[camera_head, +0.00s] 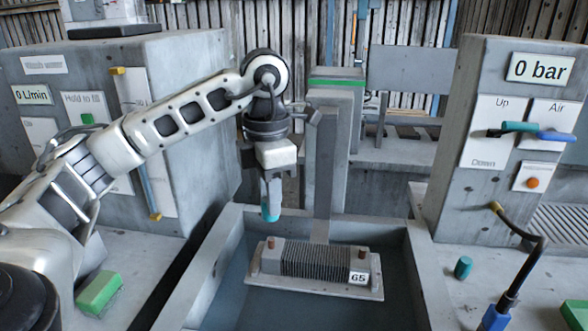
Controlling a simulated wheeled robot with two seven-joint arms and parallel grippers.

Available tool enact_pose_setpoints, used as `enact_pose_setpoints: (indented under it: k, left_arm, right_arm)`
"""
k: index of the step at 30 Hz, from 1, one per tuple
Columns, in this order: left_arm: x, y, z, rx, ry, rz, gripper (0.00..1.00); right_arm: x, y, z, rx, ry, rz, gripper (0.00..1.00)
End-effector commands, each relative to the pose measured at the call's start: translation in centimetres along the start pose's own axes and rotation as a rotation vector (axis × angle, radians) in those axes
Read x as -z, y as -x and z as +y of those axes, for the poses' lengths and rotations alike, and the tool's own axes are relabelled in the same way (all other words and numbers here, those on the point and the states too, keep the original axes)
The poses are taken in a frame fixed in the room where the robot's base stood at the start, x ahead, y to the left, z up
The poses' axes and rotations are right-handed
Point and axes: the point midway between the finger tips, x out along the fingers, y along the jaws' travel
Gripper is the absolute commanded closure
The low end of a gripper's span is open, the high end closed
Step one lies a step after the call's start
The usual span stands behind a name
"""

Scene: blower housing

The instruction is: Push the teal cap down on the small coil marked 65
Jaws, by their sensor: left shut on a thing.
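The small coil (315,260), a finned block with a white label reading 65, lies on a grey tray (262,284) over the tank. A copper-coloured stub (271,242) stands up at its left end and another (363,252) at its right end. My left gripper (271,202) points down above the coil's left end, shut on a teal cap (270,213). The cap is above the left stub, with a visible gap between them. A second teal cap (463,267) stands on the right ledge. My right gripper is not in view.
The tank (411,265) has raised grey walls around dark water. A grey post (322,180) rises behind the coil. The right panel (510,130) has a teal-handled lever and a 0 bar display. A black hose (535,262) with a blue end and a green block (98,292) lie at the sides.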

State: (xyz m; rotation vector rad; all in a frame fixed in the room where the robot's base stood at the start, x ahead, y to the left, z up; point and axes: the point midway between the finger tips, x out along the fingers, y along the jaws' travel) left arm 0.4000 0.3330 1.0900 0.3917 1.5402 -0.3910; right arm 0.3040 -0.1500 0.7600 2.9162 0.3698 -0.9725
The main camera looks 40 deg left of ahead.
Motion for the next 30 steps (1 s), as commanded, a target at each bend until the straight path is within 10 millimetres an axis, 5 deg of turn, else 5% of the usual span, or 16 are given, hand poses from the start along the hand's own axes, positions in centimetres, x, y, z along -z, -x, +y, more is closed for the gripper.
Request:
enact_pose_setpoints:
  k: [14,30]
  left_arm:
    - [0.2,-2.2,0.2,0.0,0.055,-0.001,0.96]
    - [0.2,-3.7,0.2,0.0,0.054,-0.002,0.96]
  right_arm:
    - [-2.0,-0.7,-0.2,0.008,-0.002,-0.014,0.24]
    - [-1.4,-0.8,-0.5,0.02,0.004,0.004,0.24]
